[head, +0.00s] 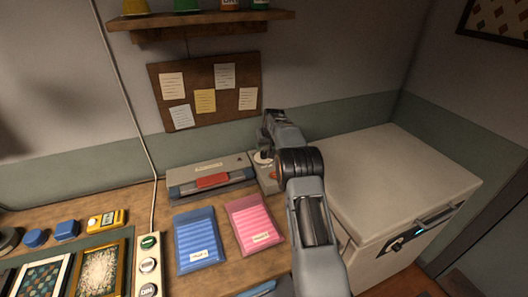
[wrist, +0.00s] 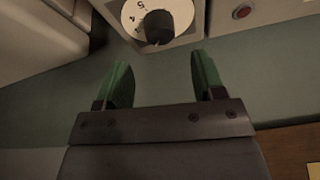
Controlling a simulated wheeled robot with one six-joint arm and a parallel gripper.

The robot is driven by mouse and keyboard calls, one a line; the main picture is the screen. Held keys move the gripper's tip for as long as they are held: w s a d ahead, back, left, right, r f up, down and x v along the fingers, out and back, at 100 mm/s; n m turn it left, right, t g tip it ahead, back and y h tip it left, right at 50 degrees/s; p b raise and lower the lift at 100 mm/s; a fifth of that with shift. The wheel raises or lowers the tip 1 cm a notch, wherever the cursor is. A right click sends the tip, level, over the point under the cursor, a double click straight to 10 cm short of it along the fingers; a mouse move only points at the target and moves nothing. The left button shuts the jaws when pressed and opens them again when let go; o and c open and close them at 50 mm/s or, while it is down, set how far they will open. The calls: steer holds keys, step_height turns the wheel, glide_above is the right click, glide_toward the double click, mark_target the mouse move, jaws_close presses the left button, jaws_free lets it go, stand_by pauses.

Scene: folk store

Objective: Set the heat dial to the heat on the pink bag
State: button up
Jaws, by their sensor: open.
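The heat dial (wrist: 168,27) is a black knob on a white numbered face at the top of the wrist view. A 4 and a 5 show left of the knob, and a small pale mark shows at its lower edge. The pink bag (head: 253,221) lies on the counter in the head view, its label too small to read surely. My gripper (wrist: 163,78) is open and empty, its green fingers below the dial in the wrist view and apart from it. In the head view my arm partly hides the dial's unit (head: 266,181).
A sealer-like machine (head: 210,176) with a red piece stands left of the dial's unit. A blue bag (head: 197,245) lies beside the pink one. A large white chest (head: 400,180) stands at the right. A shelf (head: 200,22) hangs above a notice board (head: 225,110).

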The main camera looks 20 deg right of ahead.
mark_target(264, 152)
steer(key=shift+p+x, duration=0.4)
steer(key=shift+x, duration=2.7)
steer(key=shift+c, duration=0.4)
steer(key=c, duration=0.8)
steer(key=shift+m, duration=0.3)
steer(key=m+h+b, duration=0.1)
steer(key=m, duration=0.2)
steer(key=shift+a+m+h, duration=0.1)
steer(key=shift+m+h, duration=0.2)
steer(key=shift+r+m+g+h+b, duration=0.15)
steer(key=shift+m+g+h+b, duration=0.3)
steer(key=shift+m, duration=1.35)
